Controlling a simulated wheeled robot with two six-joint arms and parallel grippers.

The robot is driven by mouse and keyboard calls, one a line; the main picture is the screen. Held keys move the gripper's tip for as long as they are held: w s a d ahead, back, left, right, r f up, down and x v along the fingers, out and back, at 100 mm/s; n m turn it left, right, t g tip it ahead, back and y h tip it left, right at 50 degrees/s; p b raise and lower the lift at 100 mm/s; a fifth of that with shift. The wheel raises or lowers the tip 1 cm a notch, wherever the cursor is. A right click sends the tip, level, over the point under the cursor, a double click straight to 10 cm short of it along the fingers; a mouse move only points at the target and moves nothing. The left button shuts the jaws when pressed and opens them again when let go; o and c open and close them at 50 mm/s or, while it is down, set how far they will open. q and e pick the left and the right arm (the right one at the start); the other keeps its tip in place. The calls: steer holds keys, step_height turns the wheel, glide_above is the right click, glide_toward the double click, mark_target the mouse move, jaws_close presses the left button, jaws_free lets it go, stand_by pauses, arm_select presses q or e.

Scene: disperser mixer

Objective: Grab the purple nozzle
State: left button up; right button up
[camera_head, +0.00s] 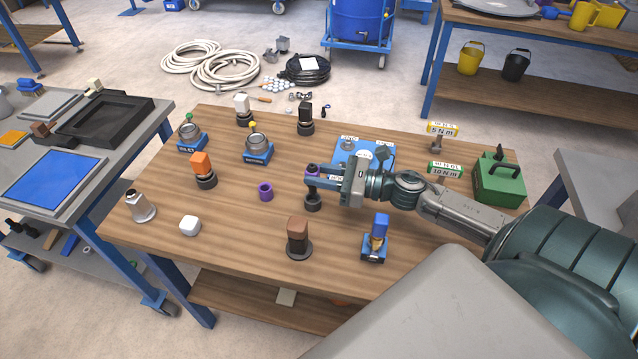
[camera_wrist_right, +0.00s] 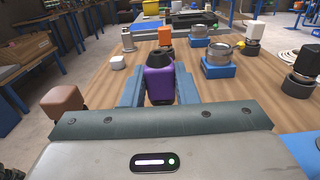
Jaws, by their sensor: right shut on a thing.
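The purple nozzle (camera_wrist_right: 160,84) with a black tip is between the blue fingers of my right gripper (camera_wrist_right: 158,92) in the right wrist view. In the head view the nozzle (camera_head: 312,170) shows its black top and a little purple at the tips of my right gripper (camera_head: 318,178). The gripper is shut on it. A round black base (camera_head: 313,202) stands directly below; I cannot tell whether the nozzle still touches it. The fingers hide part of the nozzle. My left gripper is not in view.
A purple ring (camera_head: 265,191) lies left of the gripper. An orange-topped holder (camera_head: 203,170), a brown-topped holder (camera_head: 298,238) and a blue-topped piece (camera_head: 379,236) stand around it. A blue box (camera_head: 352,150) is just behind, and a green case (camera_head: 499,180) at right.

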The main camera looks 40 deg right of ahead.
step_height(320, 180, up, 14)
steer(key=p, duration=0.6)
